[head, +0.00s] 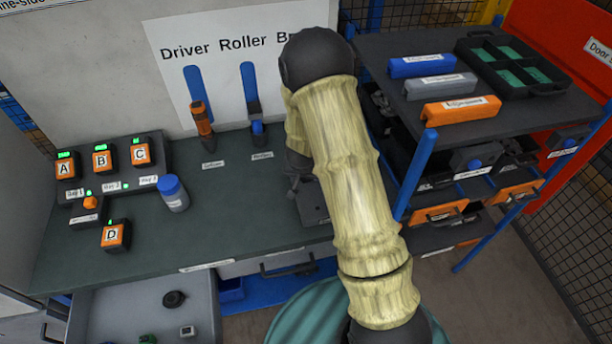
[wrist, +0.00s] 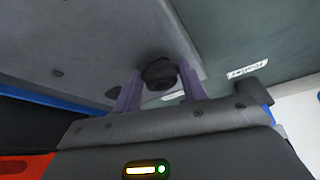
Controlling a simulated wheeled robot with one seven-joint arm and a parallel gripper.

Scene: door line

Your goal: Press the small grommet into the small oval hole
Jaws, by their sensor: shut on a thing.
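My gripper (wrist: 160,88) is shut on a small dark round grommet (wrist: 159,72), which sits between its two purplish fingers in the wrist view. A grey panel (wrist: 95,40) lies behind the grommet and shows a few small dark spots (wrist: 57,72). I cannot tell whether any of them is the small oval hole. I also cannot tell whether the grommet touches the panel. In the head view my arm covers most of the work spot, and only an edge of a grey piece (head: 313,206) shows beside it.
A dark green bench (head: 250,215) carries orange boxes (head: 116,235) and a blue-capped bottle (head: 174,194) at left. An open drawer (head: 130,305) with small parts is below. A shelf rack (head: 420,95) with coloured bars and a black tray (head: 515,70) stands close at right.

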